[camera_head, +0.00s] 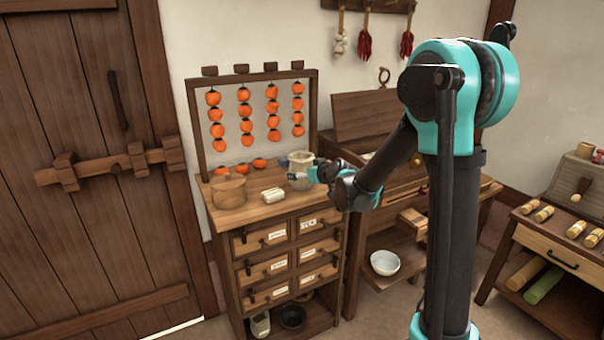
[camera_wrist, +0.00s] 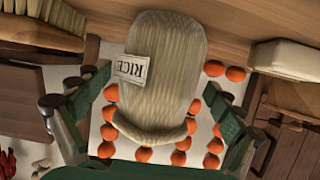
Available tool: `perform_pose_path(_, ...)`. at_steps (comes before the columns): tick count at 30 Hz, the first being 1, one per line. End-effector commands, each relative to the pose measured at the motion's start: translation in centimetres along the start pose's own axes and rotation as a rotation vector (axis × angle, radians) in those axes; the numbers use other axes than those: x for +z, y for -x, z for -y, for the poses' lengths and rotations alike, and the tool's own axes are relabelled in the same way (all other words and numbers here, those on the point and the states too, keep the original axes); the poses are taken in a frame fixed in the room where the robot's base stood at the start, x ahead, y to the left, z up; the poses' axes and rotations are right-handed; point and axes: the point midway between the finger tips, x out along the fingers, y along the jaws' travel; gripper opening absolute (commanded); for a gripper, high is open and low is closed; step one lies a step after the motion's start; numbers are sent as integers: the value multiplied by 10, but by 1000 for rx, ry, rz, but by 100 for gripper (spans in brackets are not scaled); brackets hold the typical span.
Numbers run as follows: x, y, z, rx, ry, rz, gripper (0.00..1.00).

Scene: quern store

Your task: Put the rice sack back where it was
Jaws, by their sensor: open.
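The rice sack (camera_head: 300,165), pale and woven, stands on the top of the drawer cabinet (camera_head: 262,212), near its right side. In the wrist view the sack (camera_wrist: 160,65) fills the middle, upside down in the picture, with its RICE label (camera_wrist: 132,68) facing the camera. My gripper (camera_head: 307,175) is at the sack in the head view and hides part of it. In the wrist view the fingers of my gripper (camera_wrist: 160,100) are apart, one on each side of the sack. I cannot tell whether either finger touches it.
A white block (camera_head: 272,195) and a round wooden box (camera_head: 228,190) stand left of the sack. Orange persimmons (camera_head: 245,124) hang on a rack behind, and several lie below it. A brush (camera_wrist: 45,12) lies near the sack. A desk (camera_head: 395,190) adjoins on the right.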

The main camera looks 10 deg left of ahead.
Motion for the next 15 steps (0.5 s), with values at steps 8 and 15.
perform_pose_path(8,0,48,0,2,-1,0,94)
perform_pose_path(15,0,82,0,1,0,0,94)
